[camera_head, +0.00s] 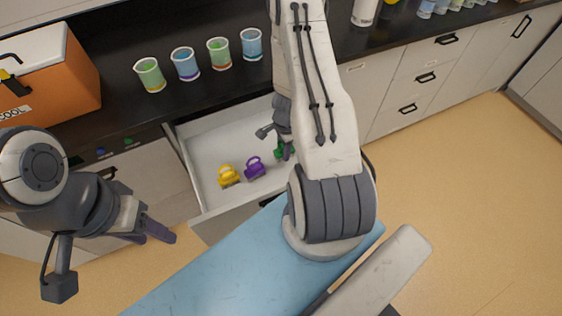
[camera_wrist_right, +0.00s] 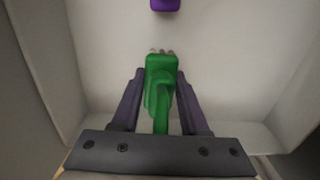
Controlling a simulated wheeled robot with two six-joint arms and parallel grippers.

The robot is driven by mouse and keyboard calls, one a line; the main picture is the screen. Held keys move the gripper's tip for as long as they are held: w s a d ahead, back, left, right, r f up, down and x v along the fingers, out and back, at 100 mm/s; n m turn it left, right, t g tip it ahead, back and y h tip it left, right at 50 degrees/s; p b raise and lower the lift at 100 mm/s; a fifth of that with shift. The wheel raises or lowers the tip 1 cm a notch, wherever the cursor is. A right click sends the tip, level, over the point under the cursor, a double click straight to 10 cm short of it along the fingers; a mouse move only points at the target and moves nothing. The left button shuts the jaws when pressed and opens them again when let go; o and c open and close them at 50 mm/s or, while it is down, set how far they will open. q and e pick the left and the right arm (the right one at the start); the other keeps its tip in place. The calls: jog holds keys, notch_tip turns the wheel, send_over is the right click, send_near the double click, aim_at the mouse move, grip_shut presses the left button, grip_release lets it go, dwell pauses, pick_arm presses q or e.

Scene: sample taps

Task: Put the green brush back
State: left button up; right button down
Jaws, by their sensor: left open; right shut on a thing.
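The green brush (camera_wrist_right: 162,88) is between the fingers of my right gripper (camera_wrist_right: 160,92), which is shut on it. In the right wrist view it is over or in the pale drawer, and I cannot tell whether it touches the bottom. In the head view the brush (camera_head: 279,152) is mostly hidden behind my right arm. The open drawer (camera_head: 207,150) also holds a yellow brush (camera_head: 228,176) and a purple brush (camera_head: 255,167) to the left of the green one. The purple one shows at the top of the wrist view (camera_wrist_right: 165,4). My left gripper (camera_head: 160,235) is open and empty, left of the drawer.
Several beakers with coloured liquids, one of them a blue beaker (camera_head: 252,44), stand on the dark counter (camera_head: 125,105) behind the drawer. An orange cooler box (camera_head: 62,85) is at the left. A blue surface (camera_head: 230,265) lies in front. Open floor (camera_head: 470,200) is at the right.

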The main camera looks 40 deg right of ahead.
notch_tip(320, 180, down, 4)
jog(key=b, duration=0.3)
jog(key=shift+f, duration=0.15)
jog(key=shift+c, duration=2.1)
grip_release()
jog(key=r+p, duration=0.4)
jog(key=r, duration=0.2)
jog(key=r+p, duration=0.5)
jog(key=r, duration=0.1)
jog(key=shift+s+d+r, duration=0.1)
jog(key=shift+d, duration=0.1)
